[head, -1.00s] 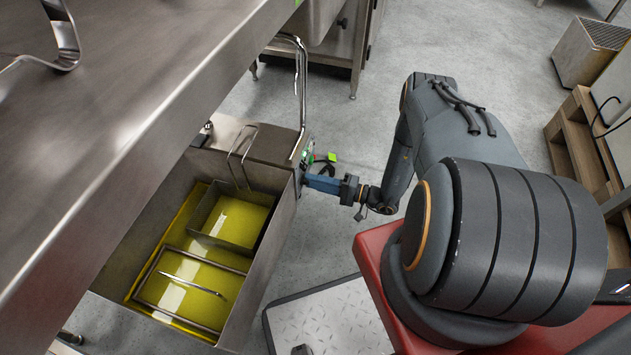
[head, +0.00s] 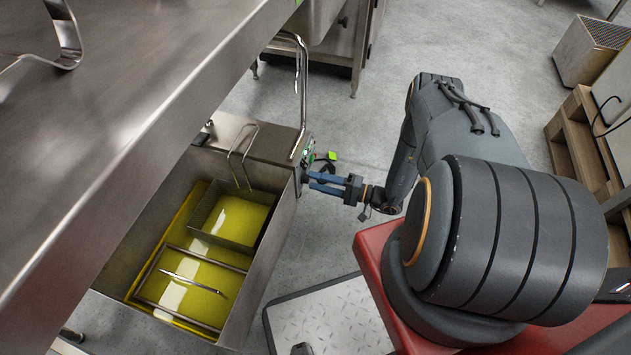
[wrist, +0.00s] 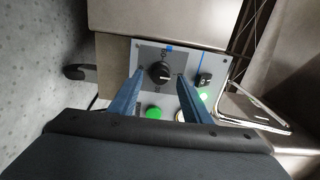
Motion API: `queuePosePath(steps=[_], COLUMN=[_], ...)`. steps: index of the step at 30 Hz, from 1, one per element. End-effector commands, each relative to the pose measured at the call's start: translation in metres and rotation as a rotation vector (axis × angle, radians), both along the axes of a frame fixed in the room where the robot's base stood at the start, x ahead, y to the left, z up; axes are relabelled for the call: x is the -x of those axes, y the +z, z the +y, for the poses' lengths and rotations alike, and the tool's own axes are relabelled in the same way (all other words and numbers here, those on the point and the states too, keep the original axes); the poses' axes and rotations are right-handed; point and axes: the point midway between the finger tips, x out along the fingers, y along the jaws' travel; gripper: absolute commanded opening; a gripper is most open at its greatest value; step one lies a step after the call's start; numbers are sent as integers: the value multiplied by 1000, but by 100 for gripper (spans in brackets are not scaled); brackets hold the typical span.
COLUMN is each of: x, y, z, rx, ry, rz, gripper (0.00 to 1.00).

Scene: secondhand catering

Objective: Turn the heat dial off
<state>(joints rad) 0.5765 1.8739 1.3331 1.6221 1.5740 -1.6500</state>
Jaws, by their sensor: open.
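The heat dial (wrist: 159,72) is a round black knob with a pale pointer mark, on a grey control panel (wrist: 205,62) in the wrist view. The pointer mark faces right and slightly down in that view. My gripper (wrist: 160,76) is open, its two blue fingers on either side of the dial, with gaps left and right of the knob. In the head view my gripper (head: 309,180) reaches left to the front face of the fryer (head: 262,225). The dial itself is hidden or too small to make out there.
The panel also has a black switch (wrist: 204,79), a green button (wrist: 153,113) and a lit green lamp (wrist: 203,96). The fryer holds yellow oil (head: 170,285) and a basket (head: 232,218). A steel counter (head: 110,120) overhangs it at left.

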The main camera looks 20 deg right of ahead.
Motion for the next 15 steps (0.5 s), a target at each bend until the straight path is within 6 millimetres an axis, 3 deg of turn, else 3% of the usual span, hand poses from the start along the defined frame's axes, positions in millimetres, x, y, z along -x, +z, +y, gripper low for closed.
queuePosePath(steps=[9,15], x=[31,40], y=[0,0], z=[-40,-51], rx=[-1,-1], ry=[-1,1], rz=[1,2], gripper=[44,44])
